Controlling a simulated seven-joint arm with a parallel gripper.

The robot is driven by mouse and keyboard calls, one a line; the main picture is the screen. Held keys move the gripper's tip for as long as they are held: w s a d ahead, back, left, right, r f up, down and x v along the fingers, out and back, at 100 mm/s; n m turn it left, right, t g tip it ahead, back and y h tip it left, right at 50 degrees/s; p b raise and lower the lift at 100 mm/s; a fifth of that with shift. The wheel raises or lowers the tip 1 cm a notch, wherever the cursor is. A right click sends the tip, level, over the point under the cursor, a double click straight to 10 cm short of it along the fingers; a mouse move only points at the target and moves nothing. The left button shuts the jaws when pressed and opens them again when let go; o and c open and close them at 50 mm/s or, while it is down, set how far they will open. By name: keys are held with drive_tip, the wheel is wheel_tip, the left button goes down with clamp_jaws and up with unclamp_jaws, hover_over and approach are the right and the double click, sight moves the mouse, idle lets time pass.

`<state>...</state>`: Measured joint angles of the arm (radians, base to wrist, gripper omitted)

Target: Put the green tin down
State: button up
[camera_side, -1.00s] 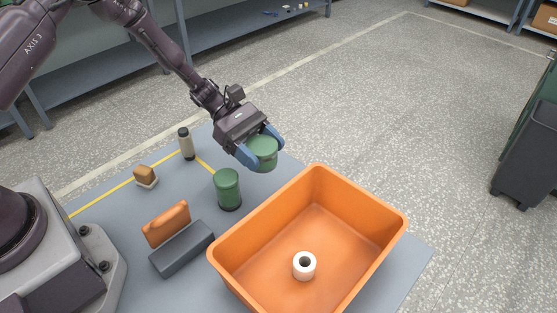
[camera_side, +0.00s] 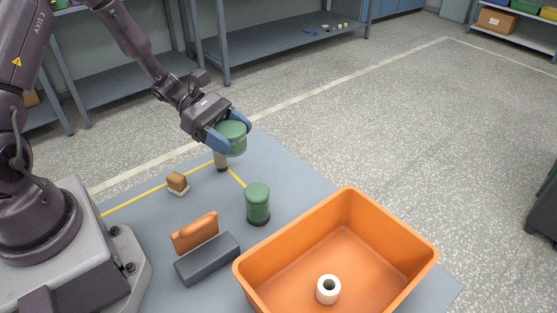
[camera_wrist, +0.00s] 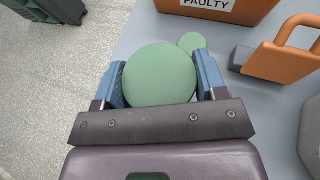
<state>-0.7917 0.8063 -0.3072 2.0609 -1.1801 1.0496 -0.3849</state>
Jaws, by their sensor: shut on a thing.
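My gripper (camera_side: 230,133) is shut on a green tin (camera_side: 233,139) and holds it in the air above the far part of the grey table (camera_side: 300,172). In the wrist view the tin's round green top (camera_wrist: 160,76) fills the space between the two blue fingers (camera_wrist: 163,84).
An orange bin (camera_side: 350,192), labelled FAULTY in the wrist view (camera_wrist: 208,3), holds a white ring-shaped piece (camera_side: 328,289). An orange piece (camera_side: 195,233), a dark grey block (camera_side: 207,260) and a small brown block (camera_side: 177,182) stand at left.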

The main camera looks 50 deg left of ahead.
drive_tip(key=w+f, duration=0.4)
drive_tip(key=w, duration=0.4)
hover_over(279, 165)
wheel_tip(279, 165, down, 5)
drive_tip(key=shift+s+f, duration=0.1)
drive_tip(key=shift+s, duration=0.05)
drive_tip(key=shift+w+f, duration=0.2)
drive_tip(key=shift+f, duration=1.45)
drive_tip(key=shift+f, duration=0.1)
drive_tip(key=o, duration=1)
drive_tip(key=shift+f, duration=0.1)
